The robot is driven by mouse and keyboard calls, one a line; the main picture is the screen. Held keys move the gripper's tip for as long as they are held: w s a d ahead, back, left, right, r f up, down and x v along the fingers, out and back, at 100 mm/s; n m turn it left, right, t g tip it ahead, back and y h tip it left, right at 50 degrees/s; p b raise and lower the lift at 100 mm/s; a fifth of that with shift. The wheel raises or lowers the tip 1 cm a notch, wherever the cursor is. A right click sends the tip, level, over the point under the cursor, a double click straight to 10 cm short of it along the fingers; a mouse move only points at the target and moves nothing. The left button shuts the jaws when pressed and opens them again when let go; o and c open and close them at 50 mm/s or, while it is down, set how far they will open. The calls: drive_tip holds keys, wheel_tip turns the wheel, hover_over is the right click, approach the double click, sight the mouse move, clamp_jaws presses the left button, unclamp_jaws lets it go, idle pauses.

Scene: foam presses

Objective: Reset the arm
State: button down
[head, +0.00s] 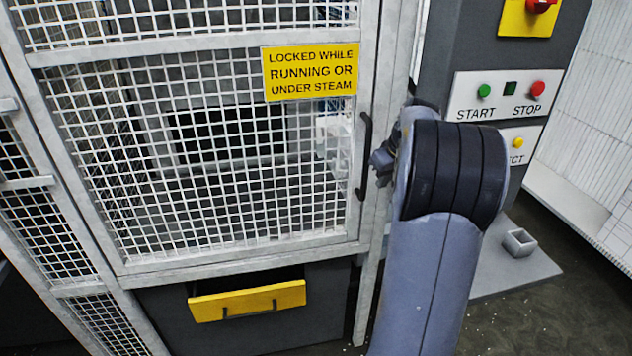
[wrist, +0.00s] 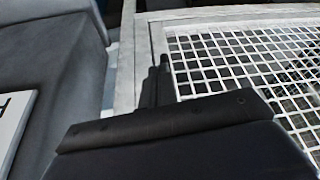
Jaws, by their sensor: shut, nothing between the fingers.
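My gripper (wrist: 157,84) shows in the wrist view as a dark body with its thin fingers together, in front of the guard door's frame post. In the head view my arm stands at the right of the door and mostly hides the gripper, near the black door handle (head: 364,158). The mesh guard door (head: 240,252) looks shut. It also fills the right of the wrist view (wrist: 215,62). I cannot tell whether the gripper touches the handle or the frame.
A control panel (head: 461,102) with green START and red STOP buttons stands right of the door, behind my arm. A yellow-fronted drawer (head: 250,300) is below the door, slightly out. A grey plate (head: 515,275) with a small square cup (head: 519,243) lies at the lower right.

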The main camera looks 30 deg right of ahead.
drive_tip(key=v, duration=0.7)
drive_tip(key=shift+r+b, duration=0.15)
drive_tip(key=shift+b, duration=0.3)
drive_tip(key=shift+a, duration=0.1)
